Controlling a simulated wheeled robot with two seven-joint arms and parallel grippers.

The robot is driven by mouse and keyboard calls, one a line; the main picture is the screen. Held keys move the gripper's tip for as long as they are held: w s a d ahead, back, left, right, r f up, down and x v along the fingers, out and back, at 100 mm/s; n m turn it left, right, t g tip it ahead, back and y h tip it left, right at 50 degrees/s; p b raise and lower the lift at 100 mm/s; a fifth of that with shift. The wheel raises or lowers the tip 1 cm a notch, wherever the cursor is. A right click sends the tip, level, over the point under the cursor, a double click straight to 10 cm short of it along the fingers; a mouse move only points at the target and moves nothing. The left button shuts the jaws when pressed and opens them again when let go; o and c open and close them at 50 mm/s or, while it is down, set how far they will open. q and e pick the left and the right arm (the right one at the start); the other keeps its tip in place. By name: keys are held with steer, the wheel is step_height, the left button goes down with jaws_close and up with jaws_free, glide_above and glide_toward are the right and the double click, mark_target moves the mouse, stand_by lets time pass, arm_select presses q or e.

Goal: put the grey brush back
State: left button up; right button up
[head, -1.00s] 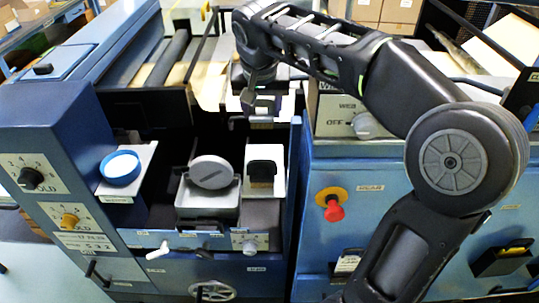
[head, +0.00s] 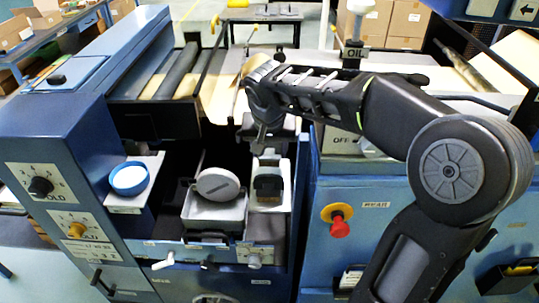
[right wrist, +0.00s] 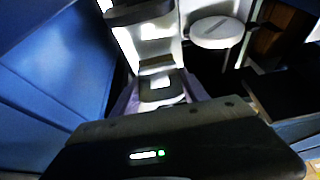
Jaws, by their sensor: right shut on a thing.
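My right gripper (head: 264,148) is over the narrow white holder (head: 268,203) in the machine's open bay, pointing down. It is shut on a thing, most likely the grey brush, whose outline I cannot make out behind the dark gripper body. A dark block (head: 268,186) stands in the front of the white holder. In the right wrist view the gripper body (right wrist: 150,150) fills the bottom, and the white holder (right wrist: 150,50) lies beyond it. I cannot tell whether the held thing touches the holder. My left gripper is not in view.
Left of the holder, a grey round lid (head: 218,185) leans on a grey box (head: 214,212). A blue-rimmed dish (head: 129,178) sits farther left. The blue cabinet with a red knob (head: 339,228) stands close on the right.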

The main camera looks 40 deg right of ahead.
mark_target(270, 155)
step_height(270, 155, down, 2)
steer(key=shift+f, duration=0.25)
steer(key=shift+f, duration=0.1)
steer(key=shift+f, duration=0.15)
steer(key=o, duration=1.4)
steer(key=shift+o, duration=0.2)
steer(key=shift+r, duration=0.25)
steer(key=shift+r, duration=0.15)
steer(key=shift+s+a+r, duration=0.1)
steer(key=shift+r, duration=0.25)
steer(key=b+v, duration=0.2)
steer(key=v, duration=0.9)
